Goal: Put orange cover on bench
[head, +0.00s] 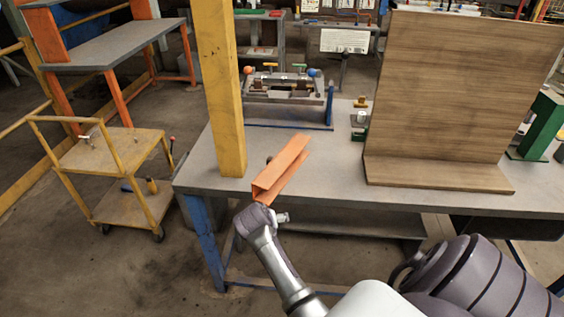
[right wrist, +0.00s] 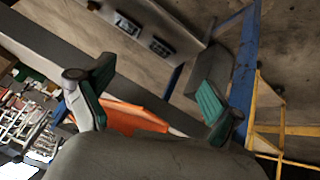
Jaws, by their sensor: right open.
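The orange cover (head: 284,168), a long folded channel shape, shows at the front edge of the grey bench (head: 330,165) in the head view, slanting up to the right. Its near end reaches past the bench edge. I cannot tell whether it rests on the top or is above it. In the right wrist view the cover (right wrist: 135,118) shows between my spread fingers, partly hidden by the gripper body. My right gripper (right wrist: 155,88) is open, with its green pads apart. In the head view its fingers are mostly hidden behind the cover. My left gripper is not in view.
A yellow post (head: 220,90) stands at the bench's left end. A wooden panel (head: 445,95) stands on the bench at the right. A metal fixture (head: 285,88) sits towards the back. A yellow cart (head: 110,155) is left of the bench. The bench top between post and panel has free room.

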